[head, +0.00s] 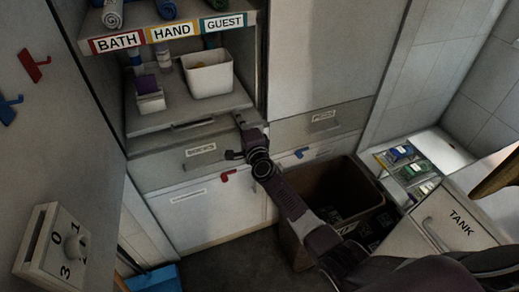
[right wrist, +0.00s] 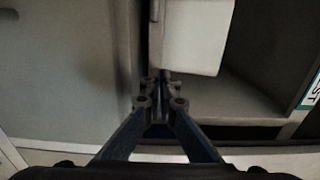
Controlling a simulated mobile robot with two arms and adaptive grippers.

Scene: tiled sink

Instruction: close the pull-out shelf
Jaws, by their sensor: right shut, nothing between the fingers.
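The pull-out shelf (head: 178,115) is a light grey board in the cabinet opening below the towel labels. It has a bar handle (head: 193,124) on its front. How far it sticks out is hard to tell. My left gripper is not in view.
The white bin (head: 209,78) and a small box with a purple item (head: 149,97) stand on the shelf. Labelled drawers (head: 195,162) are below. A dark open bin (head: 335,185) stands on the floor. A tank unit (head: 440,225) is at the right.

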